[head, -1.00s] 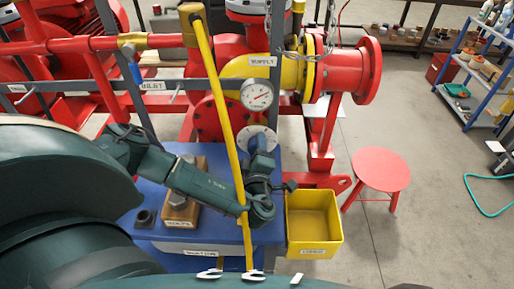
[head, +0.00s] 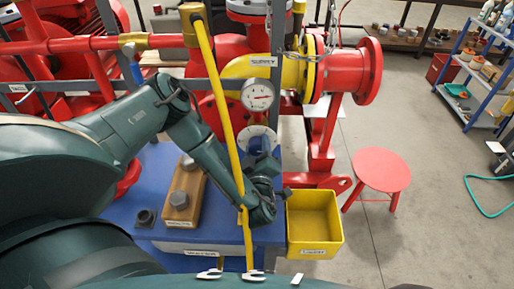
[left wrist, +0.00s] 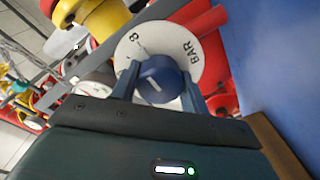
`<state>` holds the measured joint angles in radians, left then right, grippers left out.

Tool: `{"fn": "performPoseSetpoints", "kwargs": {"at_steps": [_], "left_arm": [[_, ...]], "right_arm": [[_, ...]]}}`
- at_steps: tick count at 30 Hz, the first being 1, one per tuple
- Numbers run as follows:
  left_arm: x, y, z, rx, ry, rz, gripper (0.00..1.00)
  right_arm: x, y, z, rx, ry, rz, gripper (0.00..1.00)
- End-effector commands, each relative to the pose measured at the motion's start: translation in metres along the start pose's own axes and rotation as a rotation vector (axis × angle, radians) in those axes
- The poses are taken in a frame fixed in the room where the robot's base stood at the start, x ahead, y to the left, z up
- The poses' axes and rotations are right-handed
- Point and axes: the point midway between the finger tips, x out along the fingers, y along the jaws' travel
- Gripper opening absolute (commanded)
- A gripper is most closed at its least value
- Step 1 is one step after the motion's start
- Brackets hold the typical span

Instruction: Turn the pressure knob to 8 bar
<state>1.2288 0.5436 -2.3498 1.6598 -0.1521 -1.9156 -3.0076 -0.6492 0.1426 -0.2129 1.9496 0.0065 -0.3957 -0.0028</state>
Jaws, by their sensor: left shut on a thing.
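The blue pressure knob (head: 257,145) sits on a round white dial plate (head: 250,132) on the skid, behind the yellow pole. In the left wrist view the knob (left wrist: 158,76) is between the two fingers of my left gripper (left wrist: 160,84), which is shut on it. The plate (left wrist: 190,45) there shows an "8" with a tick at upper left and "BAR" at upper right. A pale mark shows on the knob's face; its exact aim is hard to tell. A round white gauge (head: 257,95) with a red needle is above the knob. My right gripper is not in view.
A yellow pole (head: 222,100) crosses in front of my left forearm. A yellow bin (head: 314,222) and red stool (head: 381,168) stand to the right. A wooden block (head: 184,195) lies on the blue bench (head: 140,205). Floor at right is mostly open.

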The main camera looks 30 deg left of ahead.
Motion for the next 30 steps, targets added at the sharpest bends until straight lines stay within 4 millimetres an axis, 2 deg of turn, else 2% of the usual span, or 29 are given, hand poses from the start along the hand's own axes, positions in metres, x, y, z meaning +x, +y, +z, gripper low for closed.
{"fn": "performPoseSetpoints", "kwargs": {"at_steps": [10,11,18,30], "left_arm": [[-0.0009,0.0003,0.0014,0.004,-0.005,0.0,0.22],[-0.001,0.0002,0.0014,0.005,-0.005,0.0,0.47],[-0.0008,0.0,0.0012,0.003,-0.005,0.0,0.66],[0.002,0.0,0.0011,0.002,-0.003,0.0,0.66]], "right_arm": [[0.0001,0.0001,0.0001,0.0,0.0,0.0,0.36],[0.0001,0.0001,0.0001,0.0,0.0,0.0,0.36],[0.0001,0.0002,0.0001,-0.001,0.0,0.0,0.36],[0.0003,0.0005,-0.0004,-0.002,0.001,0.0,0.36]]}}
